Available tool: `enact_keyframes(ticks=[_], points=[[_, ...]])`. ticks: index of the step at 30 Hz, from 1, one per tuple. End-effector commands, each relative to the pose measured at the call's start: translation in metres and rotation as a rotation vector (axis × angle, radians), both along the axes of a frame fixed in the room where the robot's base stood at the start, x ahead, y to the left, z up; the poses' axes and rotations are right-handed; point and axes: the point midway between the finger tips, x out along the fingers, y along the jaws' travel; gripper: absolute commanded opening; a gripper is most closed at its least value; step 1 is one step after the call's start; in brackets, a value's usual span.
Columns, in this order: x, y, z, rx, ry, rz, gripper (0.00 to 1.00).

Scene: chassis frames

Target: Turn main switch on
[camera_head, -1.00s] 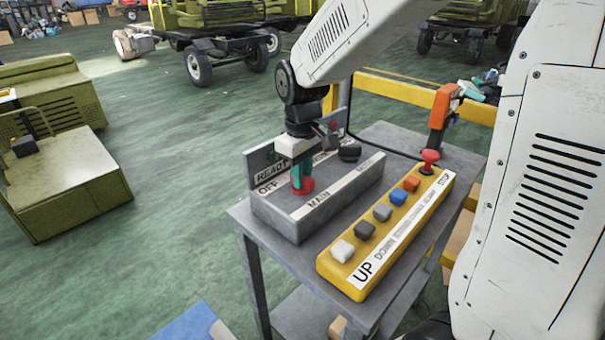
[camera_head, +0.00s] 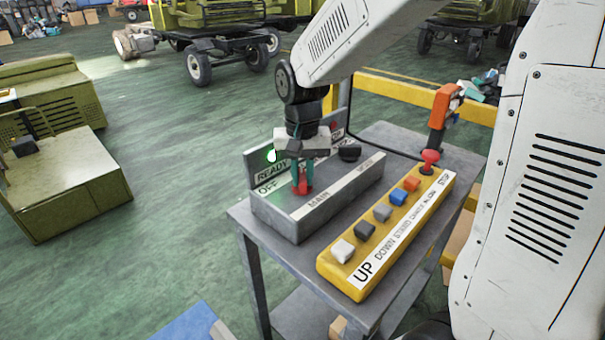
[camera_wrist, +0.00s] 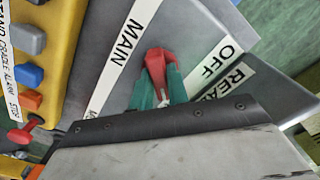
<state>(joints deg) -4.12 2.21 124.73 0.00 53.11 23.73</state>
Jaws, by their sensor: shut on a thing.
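The main switch is a red rotary knob (camera_head: 305,185) on a grey control box (camera_head: 290,222) labelled MAIN, OFF and READY. My gripper (camera_head: 302,177) points down over the box, with its teal fingers shut on the red knob. In the wrist view the red knob (camera_wrist: 156,68) sits between the two teal fingertips (camera_wrist: 158,90), near the MAIN and OFF labels. A green lamp (camera_head: 271,156) glows on the box's back panel above READY. The knob's exact pointing direction is partly hidden by the fingers.
A black knob (camera_head: 349,152) stands to the right on the same box. A yellow button panel (camera_head: 338,274) with several coloured buttons and a red stop button (camera_head: 430,158) lies beside it. An orange handheld tool (camera_head: 442,108) stands at the cart's back corner.

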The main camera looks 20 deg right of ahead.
Motion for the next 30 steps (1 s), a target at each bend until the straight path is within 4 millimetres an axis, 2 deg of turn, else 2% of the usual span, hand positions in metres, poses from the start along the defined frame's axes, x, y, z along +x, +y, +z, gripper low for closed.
enact_keyframes(ticks=[20,21,23,30], points=[[0.0013,0.0002,0.0014,0.000,-0.004,-0.067,0.00],[0.0013,0.0002,0.0014,0.000,-0.004,-0.067,0.19],[0.0013,0.0001,0.0013,0.000,-0.004,-0.067,0.36],[0.0006,0.0002,0.0006,0.000,-0.002,-0.066,0.38]])
